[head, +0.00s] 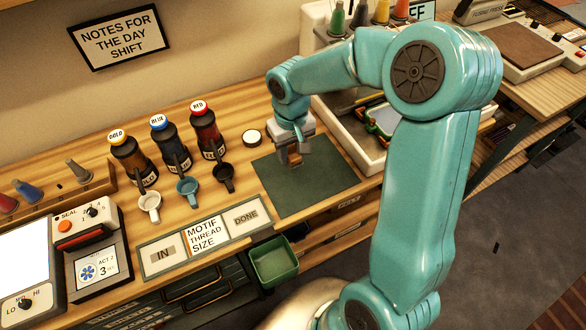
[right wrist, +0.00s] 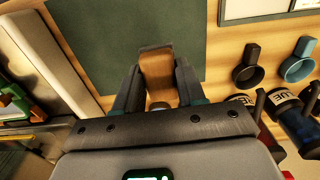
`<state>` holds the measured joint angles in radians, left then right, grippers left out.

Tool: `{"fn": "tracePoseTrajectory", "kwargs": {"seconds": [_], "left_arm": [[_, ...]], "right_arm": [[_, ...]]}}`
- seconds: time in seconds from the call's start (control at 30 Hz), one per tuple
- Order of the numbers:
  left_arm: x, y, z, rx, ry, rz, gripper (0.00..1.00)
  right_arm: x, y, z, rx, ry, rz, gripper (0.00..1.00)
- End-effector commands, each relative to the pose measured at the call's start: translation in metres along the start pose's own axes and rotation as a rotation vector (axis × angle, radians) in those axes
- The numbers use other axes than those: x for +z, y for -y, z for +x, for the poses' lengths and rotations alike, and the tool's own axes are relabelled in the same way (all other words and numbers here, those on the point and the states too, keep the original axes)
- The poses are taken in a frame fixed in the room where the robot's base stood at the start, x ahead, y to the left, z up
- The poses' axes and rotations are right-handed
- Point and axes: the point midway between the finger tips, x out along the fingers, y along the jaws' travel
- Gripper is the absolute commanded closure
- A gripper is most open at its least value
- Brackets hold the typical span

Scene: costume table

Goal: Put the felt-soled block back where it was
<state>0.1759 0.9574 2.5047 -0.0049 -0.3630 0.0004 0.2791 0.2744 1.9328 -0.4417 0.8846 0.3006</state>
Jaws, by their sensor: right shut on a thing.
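My right gripper (head: 291,150) is over the dark green mat (head: 318,185), near the mat's upper left part. It is shut on a brown wooden block (right wrist: 158,78), which sits between its two dark fingers in the right wrist view. In the head view the block (head: 295,159) shows small under the gripper. I cannot tell whether the block touches the mat or hangs just above it. My left gripper is not in view.
Gold, blue and red bottles (head: 205,130) stand left of the mat, with small scoops (head: 187,190) before them. A sign panel (head: 205,233) lies in front.

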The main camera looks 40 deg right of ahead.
Motion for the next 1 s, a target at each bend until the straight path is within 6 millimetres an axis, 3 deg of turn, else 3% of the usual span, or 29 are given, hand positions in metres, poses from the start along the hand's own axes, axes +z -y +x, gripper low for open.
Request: {"fn": "tracePoseTrajectory", "kwargs": {"seconds": [0.1,0.27,0.5,0.93,0.97,1.0], "left_arm": [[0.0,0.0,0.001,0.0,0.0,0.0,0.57],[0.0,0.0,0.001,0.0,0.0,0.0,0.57],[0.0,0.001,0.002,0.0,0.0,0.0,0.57],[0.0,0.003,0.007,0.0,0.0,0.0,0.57],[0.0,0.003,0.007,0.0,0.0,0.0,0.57],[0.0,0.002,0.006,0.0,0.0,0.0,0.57]], "right_arm": [[0.001,-0.001,0.024,0.0,0.004,0.001,0.85],[0.0,-0.002,0.038,0.0,0.001,0.002,0.85],[0.001,-0.004,0.074,0.0,0.002,0.001,0.85],[0.0,-0.004,0.082,0.0,-0.001,0.002,0.85],[0.0,-0.004,0.082,0.0,-0.001,0.002,0.57],[0.0,-0.004,0.081,0.0,-0.001,0.002,0.44]]}}
